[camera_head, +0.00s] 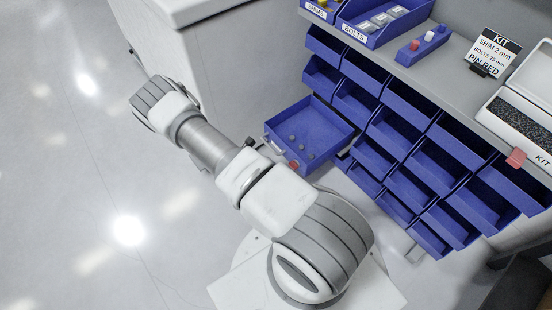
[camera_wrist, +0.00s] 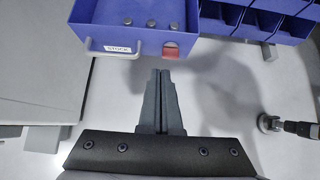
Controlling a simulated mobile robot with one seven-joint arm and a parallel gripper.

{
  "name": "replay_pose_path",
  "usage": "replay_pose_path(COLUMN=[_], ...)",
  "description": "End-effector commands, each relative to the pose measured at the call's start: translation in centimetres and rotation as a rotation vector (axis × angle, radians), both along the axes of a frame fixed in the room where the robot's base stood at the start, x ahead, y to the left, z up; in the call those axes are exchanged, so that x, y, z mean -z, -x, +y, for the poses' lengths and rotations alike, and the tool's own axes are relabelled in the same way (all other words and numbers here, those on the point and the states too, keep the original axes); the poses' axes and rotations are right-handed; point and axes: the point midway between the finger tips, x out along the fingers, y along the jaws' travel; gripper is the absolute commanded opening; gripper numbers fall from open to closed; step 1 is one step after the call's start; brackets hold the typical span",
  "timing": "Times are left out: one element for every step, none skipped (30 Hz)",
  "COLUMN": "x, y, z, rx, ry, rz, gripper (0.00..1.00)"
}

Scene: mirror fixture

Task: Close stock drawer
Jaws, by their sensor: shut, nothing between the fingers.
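The stock drawer (camera_head: 310,130) is a blue tray pulled out from the blue bin rack, with several small dark round pieces inside. In the wrist view the drawer (camera_wrist: 185,15) is at the top, with a white label reading STOCK, a pale handle (camera_wrist: 112,54) and a red patch (camera_wrist: 171,51) on its front. My gripper (camera_wrist: 160,72) is shut and empty, its fingertips pointing at the drawer front, below the red patch in the picture. I cannot tell whether they touch it.
The blue bin rack (camera_head: 408,118) stands under a grey worktop (camera_head: 452,58). On top are a bin marked BOLTS (camera_head: 372,38), a blue peg block (camera_head: 421,48), a KIT sign (camera_head: 485,58) and a white case (camera_head: 520,125). A white cabinet (camera_head: 215,60) stands left of the drawer. The floor at left is clear.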

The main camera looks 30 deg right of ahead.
Motion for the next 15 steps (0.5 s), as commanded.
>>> replay_pose_path(x=[0.5,0.9,1.3,1.7,2.2,2.8,3.3,3.7,4.3,4.8,5.2,5.8,6.1,6.5,6.8], y=[0.0,0.0,0.0,0.0,-0.1,-0.1,-0.1,-0.1,-0.2,-0.3,-0.3,-0.4,-0.4,-0.4,-0.5], z=[-0.5,-0.8,-1.3,-1.7,-2.2,-2.8,-3.3,-3.8,-4.5,-5.0,-5.5,-6.1,-6.5,-6.9,-7.5], rx=[0.004,0.004,0.002,0.004,0.005,0.005,0.004,0.005,0.006,0.004,0.005,0.006,0.005,0.005,0.005], ry=[0.001,0.001,0.001,0.001,0.001,0.001,0.001,0.001,0.001,0.001,0.0,0.0,0.0,0.0,0.001], rz=[0.0,0.0,0.001,0.0,0.0,0.0,0.0,0.0,0.0,0.0,0.0,0.0,-0.001,-0.001,-0.001], gripper=[0.0,0.0,0.0,0.0,0.0,0.0,0.0,0.0,0.0,0.0,0.0,0.0,0.0,0.0,0.0])
